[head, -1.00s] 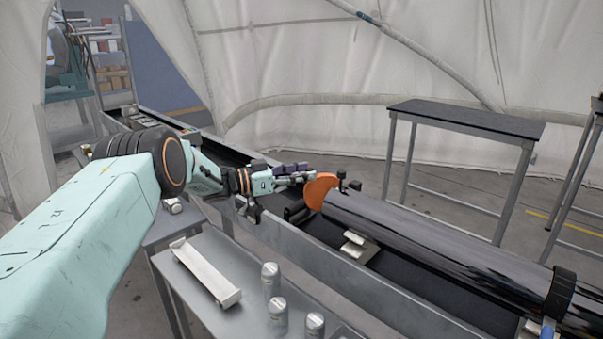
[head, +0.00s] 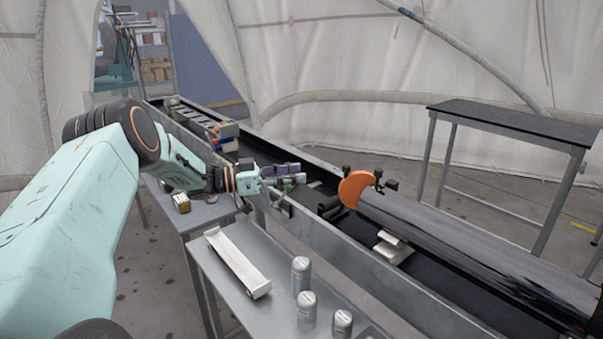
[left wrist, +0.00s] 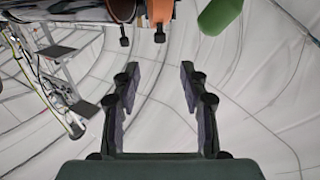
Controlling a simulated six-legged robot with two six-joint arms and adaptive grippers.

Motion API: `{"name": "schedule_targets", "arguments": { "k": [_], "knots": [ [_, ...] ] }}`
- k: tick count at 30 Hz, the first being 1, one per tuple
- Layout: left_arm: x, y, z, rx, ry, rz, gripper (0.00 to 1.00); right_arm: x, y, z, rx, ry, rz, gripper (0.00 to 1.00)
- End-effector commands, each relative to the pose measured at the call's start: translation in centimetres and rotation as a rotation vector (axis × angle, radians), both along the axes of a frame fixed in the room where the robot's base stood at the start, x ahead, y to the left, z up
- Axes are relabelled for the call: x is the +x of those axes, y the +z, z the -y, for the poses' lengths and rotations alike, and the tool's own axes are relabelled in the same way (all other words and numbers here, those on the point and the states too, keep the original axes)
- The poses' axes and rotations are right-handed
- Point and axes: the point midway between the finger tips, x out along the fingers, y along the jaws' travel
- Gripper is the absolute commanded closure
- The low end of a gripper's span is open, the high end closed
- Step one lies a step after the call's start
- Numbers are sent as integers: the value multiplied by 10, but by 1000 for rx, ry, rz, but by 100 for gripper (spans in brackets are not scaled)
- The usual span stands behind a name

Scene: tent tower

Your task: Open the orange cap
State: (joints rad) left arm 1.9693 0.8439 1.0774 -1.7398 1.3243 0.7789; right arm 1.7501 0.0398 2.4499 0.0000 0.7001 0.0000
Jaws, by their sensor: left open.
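The orange cap (head: 357,188) is at the left end of a long dark tube (head: 440,228) that lies in a black-lined trough. I cannot tell whether the cap is closed or partly swung out. My left gripper (head: 299,175) is left of the cap, with a clear gap between its fingertips and the cap in the picture. In the left wrist view its two fingers (left wrist: 160,80) are spread apart with nothing between them. An orange part, perhaps the cap, shows at the top edge of that view. My right gripper is not in view.
A metal side table (head: 225,302) holds a white tray (head: 237,262) and several grey canisters. The trough wall (head: 325,248) runs between it and the tube. A dark-topped table (head: 515,122) stands at the back right. A green cylinder (left wrist: 220,15) shows in the left wrist view.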

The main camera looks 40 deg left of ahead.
Motion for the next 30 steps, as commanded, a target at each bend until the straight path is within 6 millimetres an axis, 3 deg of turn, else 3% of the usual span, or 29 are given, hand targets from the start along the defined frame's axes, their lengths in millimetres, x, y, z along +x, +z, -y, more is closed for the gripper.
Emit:
{"name": "schedule_targets", "arguments": {
  "k": [6, 8, 13, 17, 22, 30],
  "knots": [
    [0, 0, 0, 0, 0, 0, 56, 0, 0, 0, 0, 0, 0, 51],
    [0, 2, 0, -1, 0, 2, 61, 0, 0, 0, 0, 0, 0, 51],
    [2, 35, -5, -22, 13, 55, 76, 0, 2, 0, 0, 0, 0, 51],
    [-6, 56, 3, -96, 47, 91, 87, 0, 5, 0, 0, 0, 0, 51],
    [-12, 60, 15, -3, 120, 214, 100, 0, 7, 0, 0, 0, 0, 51],
    [-22, 53, 40, 265, 221, 399, 100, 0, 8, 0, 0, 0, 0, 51]
  ]
}}
